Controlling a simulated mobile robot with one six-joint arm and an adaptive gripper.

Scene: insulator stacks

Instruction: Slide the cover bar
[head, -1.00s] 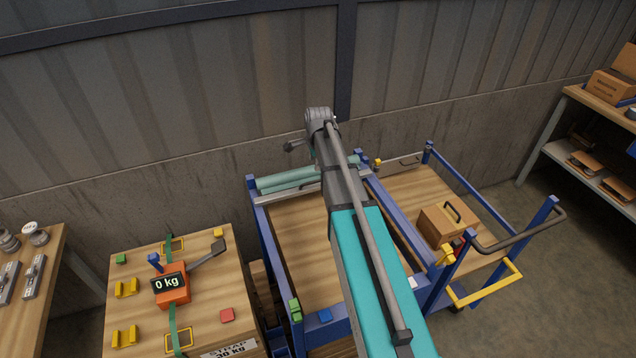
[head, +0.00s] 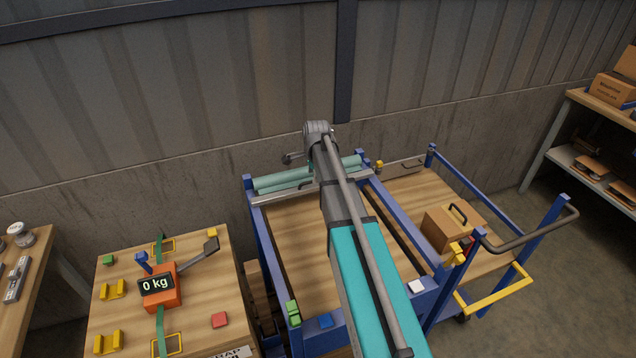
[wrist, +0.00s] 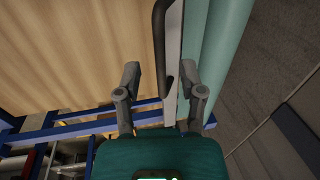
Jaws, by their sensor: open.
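The cover bar (head: 275,200) is a long light-grey metal bar across the back of the blue-framed cart. It also shows in the wrist view (wrist: 174,50), running up the picture beside the teal rolls. Its dark loop handle (wrist: 159,45) stands on it. My gripper (wrist: 161,75) is open, with one finger on each side of the bar and the handle's lower end lying in the gap between them. I cannot tell whether either finger touches the handle. In the head view, my arm hides part of the bar and my fingers.
Teal rolls (head: 285,180) lie just behind the bar. A second grey bar (head: 405,167) and a brown box (head: 450,228) are on the cart's right section. Blue posts and rails edge the deck. A wooden bench (head: 195,325) with an orange scale (head: 160,290) stands left.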

